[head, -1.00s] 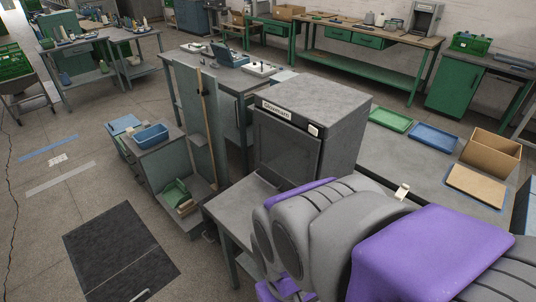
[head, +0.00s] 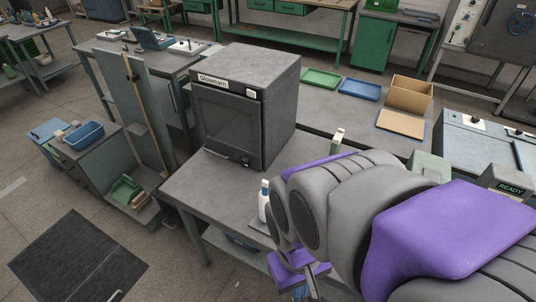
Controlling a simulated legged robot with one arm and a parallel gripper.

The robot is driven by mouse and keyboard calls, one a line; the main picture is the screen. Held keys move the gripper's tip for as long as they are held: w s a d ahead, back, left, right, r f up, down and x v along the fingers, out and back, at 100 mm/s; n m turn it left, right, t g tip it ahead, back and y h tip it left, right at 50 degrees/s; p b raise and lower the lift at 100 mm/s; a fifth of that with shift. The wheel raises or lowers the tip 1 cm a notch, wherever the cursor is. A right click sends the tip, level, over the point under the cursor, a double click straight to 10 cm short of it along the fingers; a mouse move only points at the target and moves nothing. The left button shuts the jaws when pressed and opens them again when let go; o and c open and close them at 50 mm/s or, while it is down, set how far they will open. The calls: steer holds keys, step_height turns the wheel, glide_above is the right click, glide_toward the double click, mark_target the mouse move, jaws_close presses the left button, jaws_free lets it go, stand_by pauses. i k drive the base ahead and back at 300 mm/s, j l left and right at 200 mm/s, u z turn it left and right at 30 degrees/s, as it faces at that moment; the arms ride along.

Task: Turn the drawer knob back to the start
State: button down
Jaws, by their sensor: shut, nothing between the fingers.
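I cannot make out a drawer knob for certain in the head view. The dark box labelled "Glowmarn" (head: 270,85) stands on the grey table, with its front door shut. A small dark fitting (head: 246,162) sits at the door's lower right, too small to identify. My arm crosses the lower right of the view. My gripper (head: 312,280) shows only in part at the bottom, below the arm joints. It is shut and empty, beside the table's near right edge, and apart from the box.
A white bottle (head: 263,205) stands on the grey table (head: 195,190) close to my arm. A green tray (head: 321,78), a blue tray (head: 359,90) and an open cardboard box (head: 410,94) are behind. A "READY" display (head: 510,188) is at right.

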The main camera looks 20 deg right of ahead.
mark_target(245, 162)
steer(key=k+z, duration=0.15)
steer(key=i+j+z, duration=0.15)
steer(key=z, duration=0.3)
steer(key=i+j+z, duration=0.1)
steer(key=j+z, duration=0.2)
steer(key=z, duration=0.15)
steer(key=j+z, duration=0.25)
steer(key=z, duration=0.2)
